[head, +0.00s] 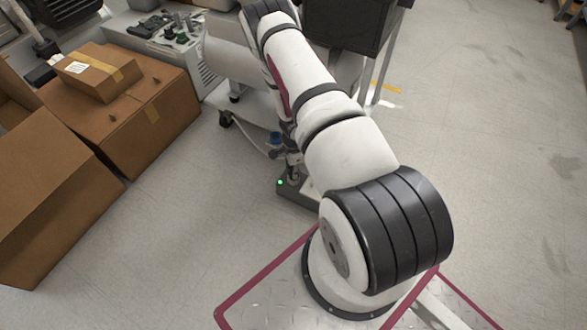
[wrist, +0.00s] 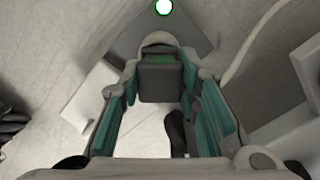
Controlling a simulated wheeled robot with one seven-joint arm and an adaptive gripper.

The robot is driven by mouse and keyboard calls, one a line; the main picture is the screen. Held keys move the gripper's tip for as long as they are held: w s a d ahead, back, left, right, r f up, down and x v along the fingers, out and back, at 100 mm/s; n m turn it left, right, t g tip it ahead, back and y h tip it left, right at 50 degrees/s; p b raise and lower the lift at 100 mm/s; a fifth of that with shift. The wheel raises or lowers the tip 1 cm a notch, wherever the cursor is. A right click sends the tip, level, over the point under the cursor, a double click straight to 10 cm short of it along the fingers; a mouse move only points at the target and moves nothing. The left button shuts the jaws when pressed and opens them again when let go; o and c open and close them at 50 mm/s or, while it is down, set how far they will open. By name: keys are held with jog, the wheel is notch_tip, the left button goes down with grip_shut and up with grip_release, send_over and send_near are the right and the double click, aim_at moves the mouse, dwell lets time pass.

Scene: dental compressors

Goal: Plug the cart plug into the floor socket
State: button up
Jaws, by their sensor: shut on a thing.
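My gripper (head: 291,165) points down at the floor in the head view, just above a dark, low floor socket box (head: 287,191) with a lit green light (head: 280,182). In the wrist view my gripper (wrist: 158,82) has its teal-padded fingers on either side of a dark grey block, the cart plug (wrist: 160,84), and is shut on it. Beyond the plug lies the grey top of the socket box (wrist: 185,30), with its bright green-rimmed light at the top edge. The socket opening and the plug's prongs are hidden, so I cannot tell whether they touch.
A pale cable (wrist: 250,50) curves at the right of the wrist view. A white wheeled cart (head: 245,105) stands just behind the gripper. Cardboard boxes (head: 150,115) stand at the left. The floor (head: 490,150) at the right is clear.

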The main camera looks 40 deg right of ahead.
jog(key=shift+f, duration=0.4)
jog(key=o, duration=0.9)
jog(key=shift+r+p, duration=3.15)
jog(key=shift+r, duration=2.35)
